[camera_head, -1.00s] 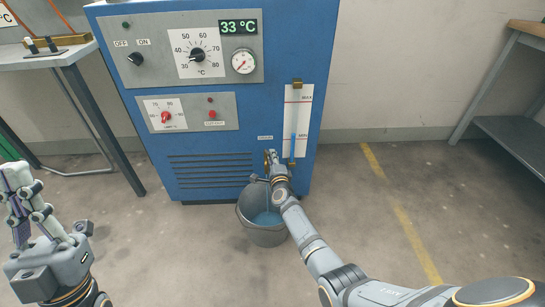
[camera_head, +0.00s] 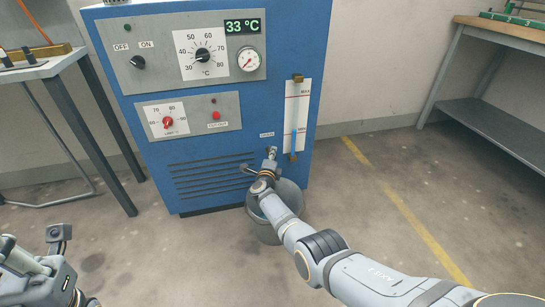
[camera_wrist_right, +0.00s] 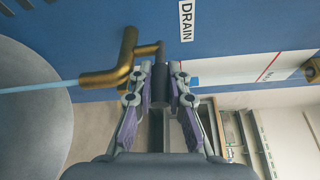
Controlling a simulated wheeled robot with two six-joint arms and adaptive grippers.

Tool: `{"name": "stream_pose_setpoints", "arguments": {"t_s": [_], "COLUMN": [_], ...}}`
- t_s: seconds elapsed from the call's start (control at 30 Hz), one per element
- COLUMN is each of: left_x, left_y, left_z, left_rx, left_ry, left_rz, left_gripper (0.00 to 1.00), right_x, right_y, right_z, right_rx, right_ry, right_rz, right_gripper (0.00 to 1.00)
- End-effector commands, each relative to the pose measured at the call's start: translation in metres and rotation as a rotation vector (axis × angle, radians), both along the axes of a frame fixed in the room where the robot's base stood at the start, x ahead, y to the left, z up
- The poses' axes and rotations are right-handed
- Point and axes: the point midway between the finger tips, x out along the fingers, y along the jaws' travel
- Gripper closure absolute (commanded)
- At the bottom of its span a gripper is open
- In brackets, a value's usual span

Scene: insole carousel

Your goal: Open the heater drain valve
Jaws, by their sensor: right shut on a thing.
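The brass drain valve (camera_wrist_right: 122,68) sits on the blue heater front, beside the DRAIN label (camera_wrist_right: 186,20) in the right wrist view. My right gripper (camera_wrist_right: 161,84) is shut on the valve's dark handle. In the head view, my right gripper (camera_head: 265,174) is at the valve, low on the heater's front, and hides most of it. A pale blue stream of water (camera_wrist_right: 35,88) runs from the spout toward the bucket (camera_wrist_right: 30,125). The bucket also shows in the head view (camera_head: 262,228), partly behind my right arm. My left gripper (camera_head: 30,265) is at the lower left, its fingers largely cut off.
The blue heater (camera_head: 318,60) has dials, a 33 °C display (camera_head: 243,26) and a level gauge (camera_head: 298,105), with blue low in the tube near MIN. A table (camera_head: 40,68) stands left, a workbench (camera_head: 500,35) right. The floor right of the heater is clear.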

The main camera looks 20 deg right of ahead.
Motion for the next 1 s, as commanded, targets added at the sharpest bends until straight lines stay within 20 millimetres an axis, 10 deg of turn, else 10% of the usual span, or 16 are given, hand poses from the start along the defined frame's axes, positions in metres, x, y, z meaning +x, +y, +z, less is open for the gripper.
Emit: {"name": "stream_pose_setpoints", "arguments": {"t_s": [0.37, 0.4, 0.57, 1.0], "left_x": [-0.0001, -0.0001, 0.0, 0.001], "left_y": [0.0001, 0.0001, 0.0001, 0.0001], "left_z": [0.0002, 0.0002, 0.0002, -0.001], "left_rx": [0.0, 0.0, -0.001, 0.0], "left_ry": [-0.001, -0.001, -0.001, 0.005], "left_rz": [0.001, 0.001, 0.0, 0.0], "left_gripper": [1.0, 1.0, 1.0, 1.0], "right_x": [0.0002, 0.0002, 0.0001, -0.0049], "right_y": [0.0012, 0.0013, 0.001, 0.0042], "right_z": [0.0007, 0.0006, 0.0003, -0.0013], "right_rx": [0.0, 0.0, 0.0, 0.001], "right_ry": [0.0, 0.0, 0.0, 0.001], "right_rz": [-0.001, -0.001, -0.001, -0.002], "right_gripper": [1.0, 0.8, 0.61, 0.61]}}
